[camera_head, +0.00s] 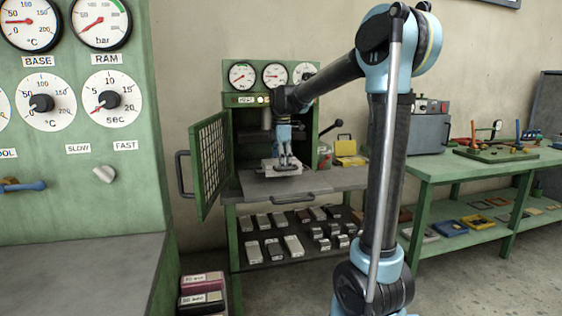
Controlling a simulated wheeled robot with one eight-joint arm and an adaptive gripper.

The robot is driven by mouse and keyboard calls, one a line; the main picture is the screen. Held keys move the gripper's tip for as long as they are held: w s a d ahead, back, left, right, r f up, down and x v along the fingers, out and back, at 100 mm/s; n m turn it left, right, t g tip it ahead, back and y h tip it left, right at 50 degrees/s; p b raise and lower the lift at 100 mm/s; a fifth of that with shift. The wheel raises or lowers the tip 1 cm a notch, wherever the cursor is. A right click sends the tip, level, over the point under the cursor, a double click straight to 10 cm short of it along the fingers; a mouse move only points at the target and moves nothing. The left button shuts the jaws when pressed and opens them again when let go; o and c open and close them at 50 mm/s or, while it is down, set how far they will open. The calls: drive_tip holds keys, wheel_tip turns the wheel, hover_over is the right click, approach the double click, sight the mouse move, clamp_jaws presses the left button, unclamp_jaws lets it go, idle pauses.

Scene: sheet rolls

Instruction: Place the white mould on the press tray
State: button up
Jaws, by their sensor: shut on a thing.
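The white mould (270,165) is a flat pale block at the mouth of the green press in the middle of the view. My gripper (284,164) points down and is shut on the mould, with its fingers partly hiding it. The press tray (262,186) is a grey plate in front of and below the mould. I cannot tell whether the mould touches it or hangs just above it. The mesh door (209,165) of the press stands open to the left.
Several moulds (292,245) lie on the shelf under the press. A green bench (440,166) with tools stands to the right. A large green control panel (85,120) with dials fills the left. A dark lever (333,127) sticks out right of the press opening.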

drive_tip(key=shift+f, duration=1.4)
drive_tip(key=o, duration=2.1)
drive_tip(key=shift+r, duration=0.1)
wheel_tip(320, 180, up, 12)
drive_tip(key=shift+f, duration=0.1)
